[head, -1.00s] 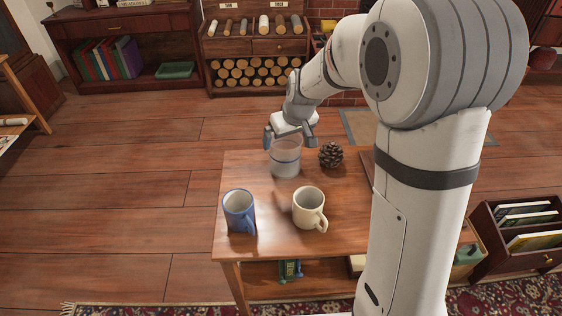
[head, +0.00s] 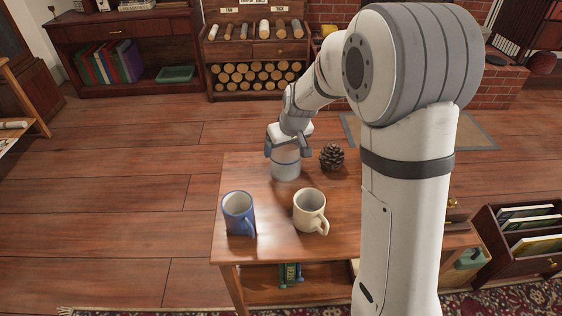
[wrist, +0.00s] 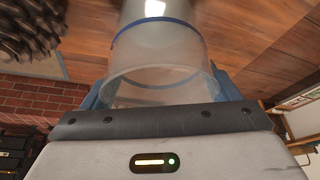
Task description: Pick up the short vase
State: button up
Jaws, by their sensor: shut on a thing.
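The short vase (head: 286,165) is a clear, wide-mouthed glass vessel with a blue band, upright at the far side of the small wooden table. My gripper (head: 287,146) is over its top from above, with one finger on each side, and is shut on it. In the wrist view the vase (wrist: 160,55) fills the middle between the blue-grey fingers, its rim close to the palm. I cannot tell whether its base touches the table.
A pine cone (head: 332,157) stands close to the right of the vase. A blue mug (head: 238,213) and a cream mug (head: 309,211) stand nearer on the table (head: 270,245). The table's left part behind the blue mug is clear.

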jog(key=c, duration=0.8)
jog(key=shift+o, duration=0.2)
jog(key=shift+r, duration=0.15)
